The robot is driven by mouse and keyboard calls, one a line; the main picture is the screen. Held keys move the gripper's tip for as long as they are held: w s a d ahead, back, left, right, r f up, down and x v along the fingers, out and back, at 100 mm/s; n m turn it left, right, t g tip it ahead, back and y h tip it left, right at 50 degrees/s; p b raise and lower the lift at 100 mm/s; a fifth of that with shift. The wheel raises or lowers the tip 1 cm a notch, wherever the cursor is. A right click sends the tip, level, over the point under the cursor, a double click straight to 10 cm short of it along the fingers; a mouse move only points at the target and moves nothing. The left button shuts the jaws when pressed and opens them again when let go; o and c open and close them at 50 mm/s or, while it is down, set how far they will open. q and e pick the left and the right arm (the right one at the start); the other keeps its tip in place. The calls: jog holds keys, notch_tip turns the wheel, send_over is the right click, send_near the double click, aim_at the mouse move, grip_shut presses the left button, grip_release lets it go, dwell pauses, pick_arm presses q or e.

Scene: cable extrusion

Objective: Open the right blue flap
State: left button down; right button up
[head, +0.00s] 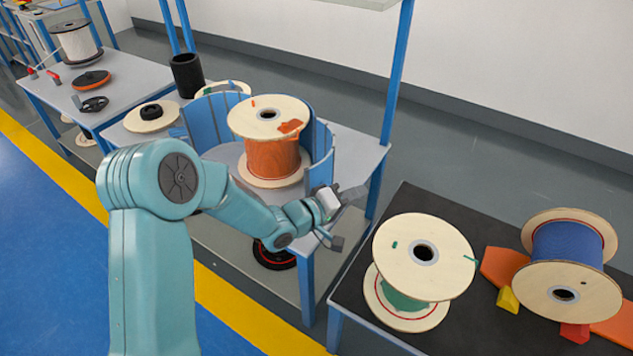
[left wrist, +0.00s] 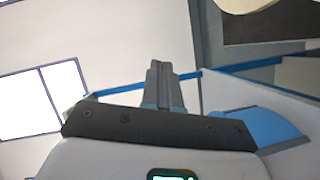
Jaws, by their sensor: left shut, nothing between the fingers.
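The right blue flap (head: 320,138) is a curved upright panel at the right side of an orange cable spool (head: 272,160) on the grey table. A left blue flap (head: 212,120) curves around the spool's other side. My left gripper (head: 352,196) is shut and empty, in front of and to the right of the right flap's lower end. I cannot tell whether it touches the flap. In the left wrist view its closed fingers (left wrist: 162,72) point up, and a blue surface (left wrist: 252,128), perhaps the flap, shows at the right. My right gripper is not in view.
A dark table (head: 408,205) at the right holds a green spool (head: 424,256) and a blue spool (head: 568,250). A blue shelf post (head: 396,85) rises behind the flap. A black cylinder (head: 187,76) stands at the back left. Floor shows between the two tables.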

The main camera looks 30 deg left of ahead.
pick_arm(q)
jog(key=s+a+f+g, duration=0.1)
jog(key=s+a+f, duration=0.1)
jog(key=s+a, duration=0.25)
jog(key=n+y+p, duration=0.2)
jog(key=y, duration=0.1)
send_near(316, 174)
notch_tip(316, 174, down, 3)
jog(key=s+d, duration=0.2)
jog(key=s, duration=0.1)
jog(key=x, duration=1)
jog(key=shift+w+a, duration=0.2)
jog(key=shift+a, duration=0.05)
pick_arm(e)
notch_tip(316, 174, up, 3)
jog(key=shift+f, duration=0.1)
pick_arm(q)
jog(key=shift+r, duration=0.1)
